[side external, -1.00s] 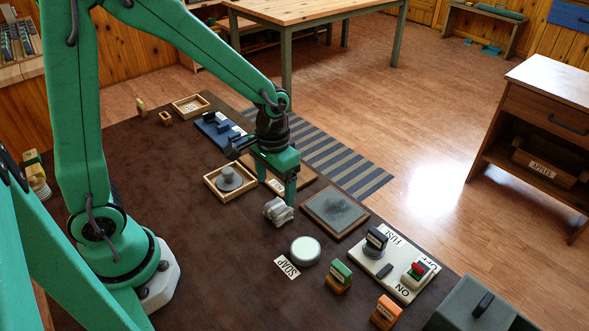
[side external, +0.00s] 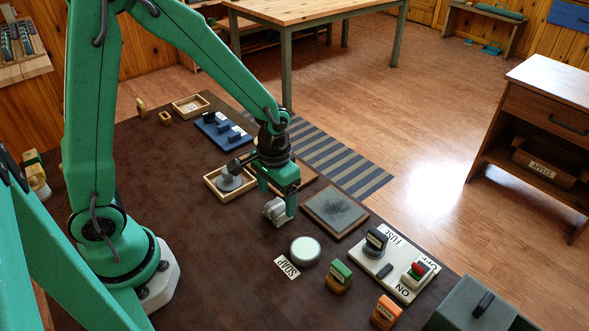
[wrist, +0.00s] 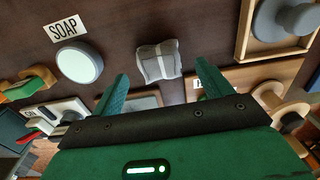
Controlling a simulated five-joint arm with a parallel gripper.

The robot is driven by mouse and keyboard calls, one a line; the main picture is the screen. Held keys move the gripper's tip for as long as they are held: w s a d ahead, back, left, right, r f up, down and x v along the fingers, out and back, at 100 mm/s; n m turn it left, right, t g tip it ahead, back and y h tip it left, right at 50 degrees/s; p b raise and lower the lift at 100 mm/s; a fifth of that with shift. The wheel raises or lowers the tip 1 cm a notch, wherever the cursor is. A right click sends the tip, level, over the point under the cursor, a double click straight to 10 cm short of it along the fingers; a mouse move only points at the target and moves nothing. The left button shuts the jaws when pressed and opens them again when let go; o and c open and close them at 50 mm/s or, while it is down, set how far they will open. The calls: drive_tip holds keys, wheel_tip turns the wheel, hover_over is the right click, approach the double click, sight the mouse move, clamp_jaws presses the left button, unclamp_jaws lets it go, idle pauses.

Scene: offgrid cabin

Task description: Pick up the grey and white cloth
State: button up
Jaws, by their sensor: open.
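The grey and white cloth (side external: 275,211) is a small crumpled bundle on the brown tabletop. In the wrist view the cloth (wrist: 159,61) lies ahead of my fingertips, roughly centred between them. My gripper (side external: 284,205) is low over the table, right at the cloth in the side view, with one finger partly in front of it. In the wrist view my gripper (wrist: 158,82) is open, with its two green fingers spread apart and nothing held. Whether a finger touches the cloth I cannot tell.
A round soap dish (side external: 305,250) and a SOAP label (side external: 287,267) lie in front of the cloth. A wooden tray (side external: 210,181) with a grey knobbed disc stands behind left. A dark framed slab (side external: 335,212) lies right. The switch board (side external: 408,285) is further right.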

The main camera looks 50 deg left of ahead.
sight(277, 206)
drive_tip(key=shift+f, duration=2.05)
drive_tip(key=c, duration=1)
